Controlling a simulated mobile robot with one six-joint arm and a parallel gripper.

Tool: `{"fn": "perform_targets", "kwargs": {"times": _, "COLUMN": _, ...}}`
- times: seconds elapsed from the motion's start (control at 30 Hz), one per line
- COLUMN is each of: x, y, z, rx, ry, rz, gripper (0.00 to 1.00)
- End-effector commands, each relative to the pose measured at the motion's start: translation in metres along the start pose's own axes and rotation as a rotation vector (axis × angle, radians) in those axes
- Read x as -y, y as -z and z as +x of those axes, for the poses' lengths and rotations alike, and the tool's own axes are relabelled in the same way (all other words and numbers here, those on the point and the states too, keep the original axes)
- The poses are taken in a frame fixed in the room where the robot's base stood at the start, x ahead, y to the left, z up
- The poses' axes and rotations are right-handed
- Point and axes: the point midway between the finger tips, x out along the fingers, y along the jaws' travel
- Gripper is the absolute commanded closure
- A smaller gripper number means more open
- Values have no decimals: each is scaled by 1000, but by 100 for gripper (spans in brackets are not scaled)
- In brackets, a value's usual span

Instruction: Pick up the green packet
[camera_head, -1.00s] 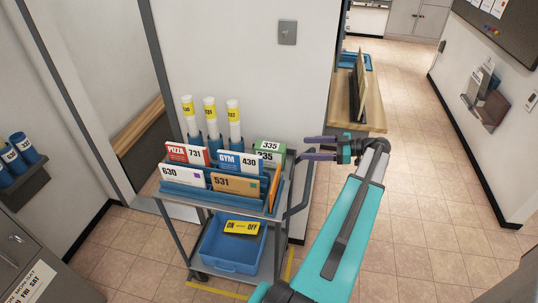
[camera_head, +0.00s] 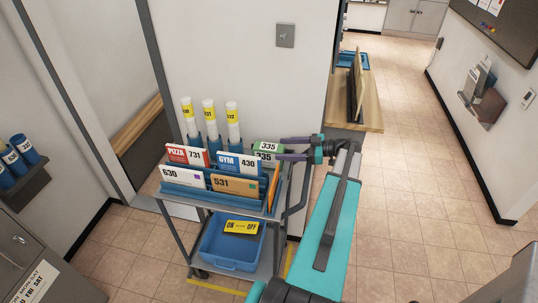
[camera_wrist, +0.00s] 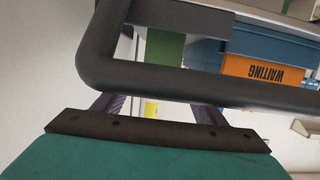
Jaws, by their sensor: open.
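The green packet (camera_head: 268,145), marked 335, stands at the right rear of the cart's top rack. In the wrist view a green face (camera_wrist: 165,48), likely the packet, shows beyond the cart's dark handle bar. My gripper (camera_head: 282,147) reaches in from the right with its purple fingers apart. Its fingertips are at the packet's right edge in the head view; I cannot tell whether they touch it. In the wrist view the handle bar hides much of my fingers (camera_wrist: 158,112).
The cart's rack holds a white 630 envelope (camera_head: 184,176), a brown 531 envelope (camera_head: 235,184), a red-topped PIZZA mailer (camera_head: 187,155), a GYM mailer (camera_head: 237,162) and white tubes (camera_head: 209,122). The dark handle bar (camera_wrist: 200,86) crosses near my gripper. Open floor (camera_head: 405,215) lies right.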

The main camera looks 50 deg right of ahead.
Motion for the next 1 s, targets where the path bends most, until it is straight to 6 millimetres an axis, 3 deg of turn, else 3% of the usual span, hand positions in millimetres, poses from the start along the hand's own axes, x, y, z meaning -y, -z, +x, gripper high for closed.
{"fn": "perform_targets", "kwargs": {"times": 0.27, "x": 0, "y": 2, "z": 4, "rx": 0, "ry": 2, "rz": 0, "gripper": 35}}
{"fn": "perform_targets", "kwargs": {"times": 0.8, "x": -1, "y": 4, "z": 50, "rx": 0, "ry": 4, "rz": 0, "gripper": 35}}
{"fn": "perform_targets", "kwargs": {"times": 1.0, "x": -1, "y": 2, "z": 54, "rx": 1, "ry": 3, "rz": 0, "gripper": 35}}
